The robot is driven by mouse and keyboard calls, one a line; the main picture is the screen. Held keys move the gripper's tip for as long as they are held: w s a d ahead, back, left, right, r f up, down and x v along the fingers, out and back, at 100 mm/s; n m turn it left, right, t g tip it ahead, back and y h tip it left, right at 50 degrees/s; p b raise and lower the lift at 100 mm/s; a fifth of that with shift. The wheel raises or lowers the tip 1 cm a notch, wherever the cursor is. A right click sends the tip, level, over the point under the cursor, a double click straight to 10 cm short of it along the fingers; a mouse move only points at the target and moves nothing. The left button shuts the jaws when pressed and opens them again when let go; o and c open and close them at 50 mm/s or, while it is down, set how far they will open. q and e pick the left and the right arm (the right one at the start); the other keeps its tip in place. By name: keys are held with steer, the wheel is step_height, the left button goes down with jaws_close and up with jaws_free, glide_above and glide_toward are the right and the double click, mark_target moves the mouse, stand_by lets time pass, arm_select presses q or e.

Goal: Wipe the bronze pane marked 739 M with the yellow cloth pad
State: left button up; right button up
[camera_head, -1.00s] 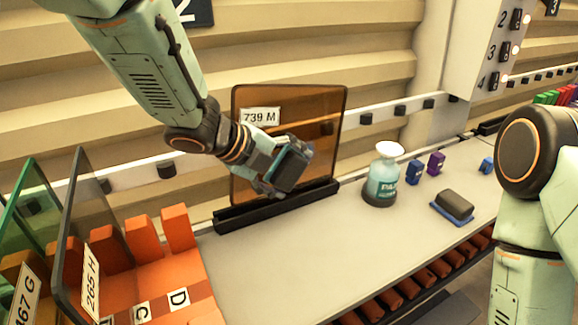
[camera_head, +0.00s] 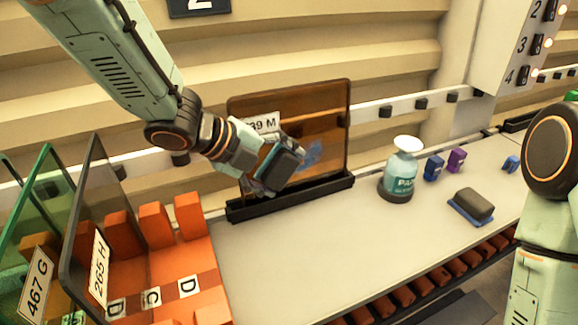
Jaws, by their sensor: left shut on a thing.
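The bronze pane (camera_head: 327,112) stands upright in a black rail on the counter. Its white label (camera_head: 267,123) is partly covered by my left arm, and "39 M" shows. A blue smear (camera_head: 312,155) shows on the pane, right of my left gripper. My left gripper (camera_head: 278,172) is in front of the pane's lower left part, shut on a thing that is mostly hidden. No yellow shows, so I cannot see the cloth face or tell whether it touches the pane. My right arm is at the right edge; its gripper is out of view.
A spray bottle (camera_head: 401,172), small blue (camera_head: 433,167) and purple (camera_head: 456,159) items and a dark block on a blue pad (camera_head: 471,204) stand right of the pane. An orange rack (camera_head: 190,260) with glass panes is at left. The counter's front middle is clear.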

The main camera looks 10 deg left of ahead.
arm_select(q)
steer(key=shift+s+a, duration=0.3)
steer(key=shift+a, duration=0.1)
steer(key=s+d, duration=0.1)
steer(key=s+d+b, duration=0.1)
steer(key=s, duration=0.1)
steer(key=s+d, duration=0.1)
steer(key=shift+s+d+r+b, duration=0.25)
steer(key=shift+s+r+b, duration=0.05)
steer(key=shift+r+b, duration=0.05)
stand_by(0.4)
steer(key=s, duration=0.1)
steer(key=d, duration=0.1)
steer(key=s, duration=0.1)
steer(key=shift+s+d+r, duration=0.25)
steer(key=shift+s+d, duration=0.05)
steer(key=shift+d, duration=0.1)
